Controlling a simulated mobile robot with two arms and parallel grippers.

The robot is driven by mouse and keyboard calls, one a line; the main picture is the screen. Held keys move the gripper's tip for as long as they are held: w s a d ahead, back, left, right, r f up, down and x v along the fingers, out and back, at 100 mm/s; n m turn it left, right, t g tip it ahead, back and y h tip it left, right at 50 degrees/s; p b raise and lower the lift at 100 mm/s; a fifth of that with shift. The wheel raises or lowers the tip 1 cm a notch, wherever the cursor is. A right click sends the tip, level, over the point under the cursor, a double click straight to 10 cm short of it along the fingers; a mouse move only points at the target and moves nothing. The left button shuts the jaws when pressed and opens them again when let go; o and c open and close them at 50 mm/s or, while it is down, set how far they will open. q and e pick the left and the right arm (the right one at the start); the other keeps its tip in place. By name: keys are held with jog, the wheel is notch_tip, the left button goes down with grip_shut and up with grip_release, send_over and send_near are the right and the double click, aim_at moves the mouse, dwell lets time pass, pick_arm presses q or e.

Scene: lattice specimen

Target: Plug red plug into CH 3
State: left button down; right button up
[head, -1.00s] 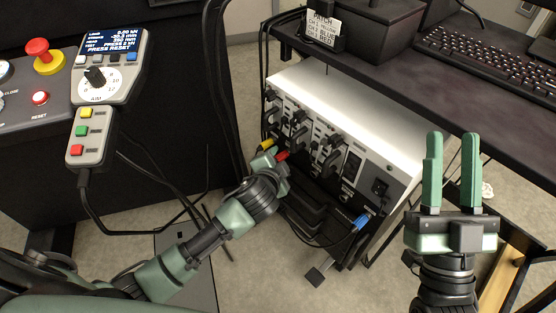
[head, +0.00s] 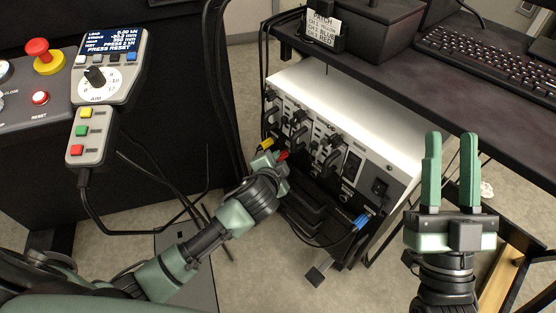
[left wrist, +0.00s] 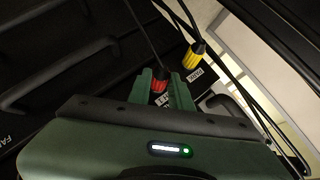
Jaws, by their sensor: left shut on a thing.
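The red plug (head: 283,155) is held between the fingers of my left gripper (head: 270,160), in front of the lower face of the white-topped rack unit (head: 345,95). In the left wrist view the red plug (left wrist: 160,82) sits between the green fingertips (left wrist: 163,88), with a dark cable running up from it. The yellow plug (head: 265,145) is just left of my left gripper; in the left wrist view the yellow plug (left wrist: 194,56) is beside it. The blue plug (head: 361,221) hangs at the lower right. I cannot read which socket is CH 3. My right gripper (head: 451,140) is open and empty.
A patch card (head: 322,27) on the desk lists channel colours. A keyboard (head: 480,60) lies on the dark desk (head: 400,90) above the rack. A control pendant (head: 105,75) and red emergency button (head: 40,55) are at left. Dark handles project from the rack face.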

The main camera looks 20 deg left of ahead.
aim_at(411, 183)
pick_arm(q)
jog(key=shift+s, duration=0.1)
pick_arm(e)
jog(key=shift+w+f, duration=0.1)
jog(key=shift+f, duration=0.05)
jog(key=shift+w+f+g, duration=0.1)
jog(key=shift+f+g, duration=0.15)
jog(key=shift+g, duration=0.05)
pick_arm(q)
jog(key=shift+s+a+p, duration=0.15)
jog(key=shift+s+p, duration=0.05)
jog(key=shift+p, duration=0.1)
pick_arm(e)
jog(key=shift+w+f+g, duration=0.5)
jog(key=shift+w+f, duration=0.1)
dwell(0.8)
pick_arm(q)
jog(key=shift+s+a, duration=0.1)
jog(key=shift+s, duration=0.1)
pick_arm(e)
jog(key=shift+w+f+g+h, duration=0.35)
jog(key=shift+f+g, duration=0.25)
jog(key=shift+f, duration=0.25)
dwell(0.4)
pick_arm(q)
jog(key=shift+s+a+p, duration=0.1)
jog(key=shift+p, duration=0.25)
pick_arm(e)
jog(key=shift+w+f+g, duration=0.2)
jog(key=shift+f+g, duration=0.1)
